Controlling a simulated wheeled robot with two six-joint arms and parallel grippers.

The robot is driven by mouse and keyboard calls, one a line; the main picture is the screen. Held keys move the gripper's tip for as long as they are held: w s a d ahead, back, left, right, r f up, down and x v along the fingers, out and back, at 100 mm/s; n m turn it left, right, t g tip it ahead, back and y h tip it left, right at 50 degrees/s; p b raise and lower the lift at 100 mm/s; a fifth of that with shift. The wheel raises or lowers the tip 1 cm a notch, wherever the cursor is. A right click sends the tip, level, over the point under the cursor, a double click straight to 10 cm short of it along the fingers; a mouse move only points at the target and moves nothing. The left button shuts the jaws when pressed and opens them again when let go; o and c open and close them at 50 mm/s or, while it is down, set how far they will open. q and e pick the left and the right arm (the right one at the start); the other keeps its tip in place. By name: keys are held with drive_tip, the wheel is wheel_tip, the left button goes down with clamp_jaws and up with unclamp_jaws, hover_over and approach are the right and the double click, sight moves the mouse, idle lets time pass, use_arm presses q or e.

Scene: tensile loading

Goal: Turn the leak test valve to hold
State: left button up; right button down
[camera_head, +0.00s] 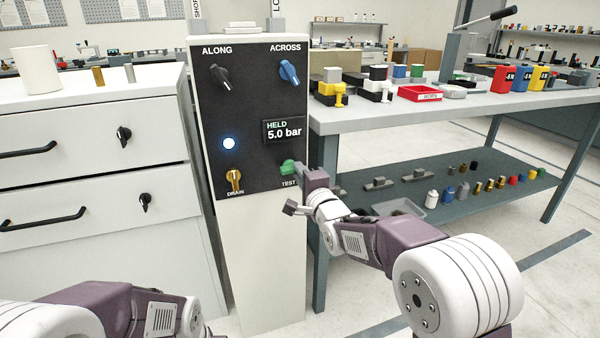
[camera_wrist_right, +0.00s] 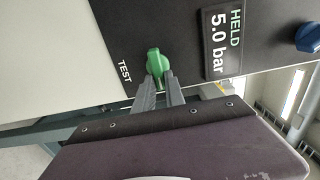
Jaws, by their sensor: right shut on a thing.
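The control panel (camera_head: 250,120) is a black face on a white pedestal. Its green test valve knob (camera_head: 288,167) is at the lower right, above the label TEST. It also shows in the right wrist view (camera_wrist_right: 154,62). My right gripper (camera_wrist_right: 158,82) is shut on the green knob, with its two fingers at the knob's sides. The display (camera_head: 284,130) reads HELD, 5.0 bar. In the head view my left arm (camera_head: 110,310) enters at the lower left; its gripper fingers are not visible.
The panel also has a yellow DRAIN valve (camera_head: 235,180), a black ALONG knob (camera_head: 220,76), a blue ACROSS knob (camera_head: 289,72) and a lit button (camera_head: 229,143). A drawer cabinet (camera_head: 90,150) stands left. A workbench (camera_head: 450,104) with weights and a red tray (camera_head: 419,93) stands right.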

drive_tip(key=shift+f, duration=0.15)
idle(0.3)
drive_tip(key=c, duration=1.4)
unclamp_jaws()
drive_tip(key=p+v, duration=0.2)
drive_tip(key=v, duration=0.7)
drive_tip(key=shift+p, duration=0.3)
